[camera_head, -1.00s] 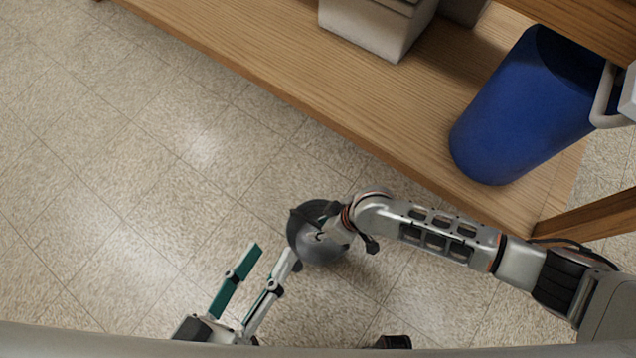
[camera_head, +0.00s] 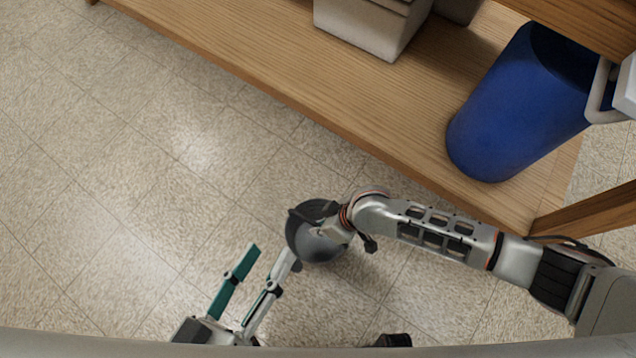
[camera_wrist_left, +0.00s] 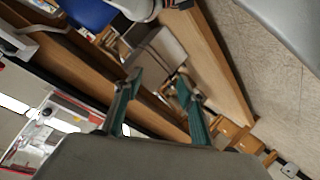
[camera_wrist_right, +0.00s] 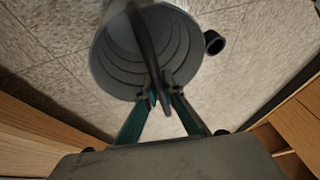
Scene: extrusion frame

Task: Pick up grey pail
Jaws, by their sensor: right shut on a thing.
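The grey pail (camera_head: 314,246) hangs at the hand of my right arm in the head view, over the tiled floor and partly covered by that hand. In the right wrist view I look into the open ribbed pail (camera_wrist_right: 113,68), with its dark handle across it. My right gripper (camera_wrist_right: 162,96) is shut on the pail at the handle and near rim; the exact contact is hard to tell. My left gripper (camera_head: 272,252) is open and empty, just left of the pail in the head view. Its two apart fingers also show in the left wrist view (camera_wrist_left: 157,85).
A wooden shelf (camera_head: 265,75) runs across the upper part of the head view. It bears a blue bin (camera_head: 510,115) and a grey box (camera_head: 365,30). A wooden post (camera_head: 585,212) stands at right. The floor (camera_head: 130,170) at left is clear.

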